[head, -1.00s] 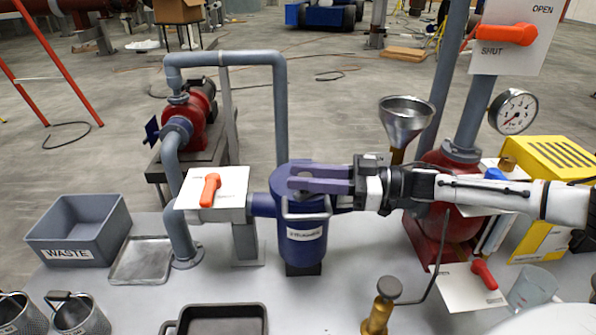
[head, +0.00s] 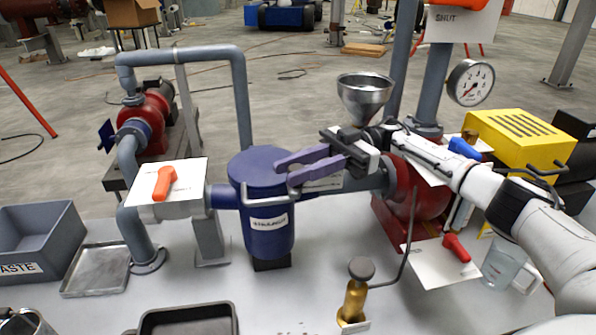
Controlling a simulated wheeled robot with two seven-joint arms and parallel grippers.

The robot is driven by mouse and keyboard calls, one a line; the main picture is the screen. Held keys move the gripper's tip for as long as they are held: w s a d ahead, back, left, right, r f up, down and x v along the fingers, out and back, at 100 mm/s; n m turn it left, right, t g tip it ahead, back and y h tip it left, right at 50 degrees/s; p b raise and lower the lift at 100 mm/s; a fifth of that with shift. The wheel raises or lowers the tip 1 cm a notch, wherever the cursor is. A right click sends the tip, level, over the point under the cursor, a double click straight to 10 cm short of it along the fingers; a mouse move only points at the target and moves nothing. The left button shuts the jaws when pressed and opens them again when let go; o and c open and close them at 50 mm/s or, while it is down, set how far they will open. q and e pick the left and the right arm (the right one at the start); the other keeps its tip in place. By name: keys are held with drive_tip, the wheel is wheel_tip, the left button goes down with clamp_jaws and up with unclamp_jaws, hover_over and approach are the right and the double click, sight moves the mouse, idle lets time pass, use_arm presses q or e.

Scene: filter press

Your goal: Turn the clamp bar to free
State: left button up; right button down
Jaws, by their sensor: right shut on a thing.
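The blue filter housing (head: 268,228) stands upright in the middle of the bench, with a round lid (head: 258,163) on top. A thin light-grey clamp bar (head: 268,203) runs across the front of the housing just under the lid, with bent-up ends. My right gripper (head: 287,171) comes in from the right with its purple fingers at the lid's right edge, around the bar's right end. It is shut on the bar. The fingers hide the gripped part. My left gripper is not in view.
An orange-handled valve plate (head: 167,188) stands left of the housing. A metal funnel (head: 364,97) and pressure gauge (head: 471,83) are behind my right arm. A brass valve (head: 354,302), red-handled plate (head: 440,266) and clear jug (head: 508,263) are front right. A black tray (head: 188,320) lies in front.

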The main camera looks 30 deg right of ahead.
drive_tip(key=shift+r, duration=0.1)
drive_tip(key=c, duration=1.4)
unclamp_jaws()
drive_tip(key=shift+c, duration=0.2)
